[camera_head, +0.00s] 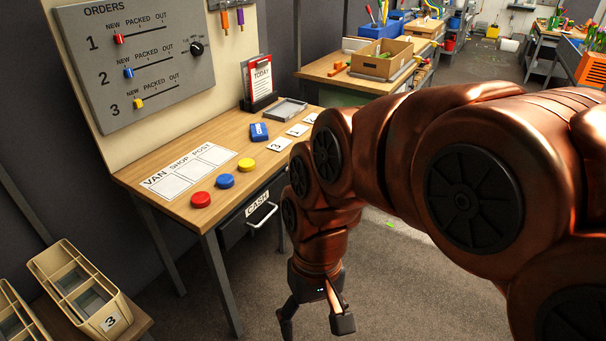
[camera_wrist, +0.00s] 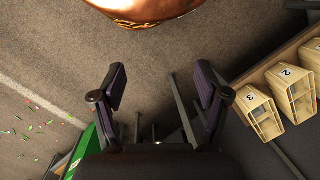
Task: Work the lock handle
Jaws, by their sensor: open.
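No part is clearly marked as a lock handle. A black round knob (camera_head: 196,48) sits at the right of the grey ORDERS board (camera_head: 140,95). A black drawer marked CASH (camera_head: 240,222) hangs under the wooden desk and has a pale bar handle (camera_head: 263,215). My gripper (camera_head: 314,324) is open and points down, low in front of the desk and to the right of the drawer. It touches neither the knob nor the drawer handle. In the wrist view the two spread fingers (camera_wrist: 160,82) have nothing between them.
The desk (camera_head: 240,165) carries red, blue and yellow discs, cards and a clipboard (camera_head: 260,82). Divided crates (camera_head: 85,285) stand at lower left; numbered crates (camera_wrist: 256,112) show in the wrist view. A second bench (camera_head: 345,68) stands behind. The floor (camera_head: 400,295) right of my gripper is clear.

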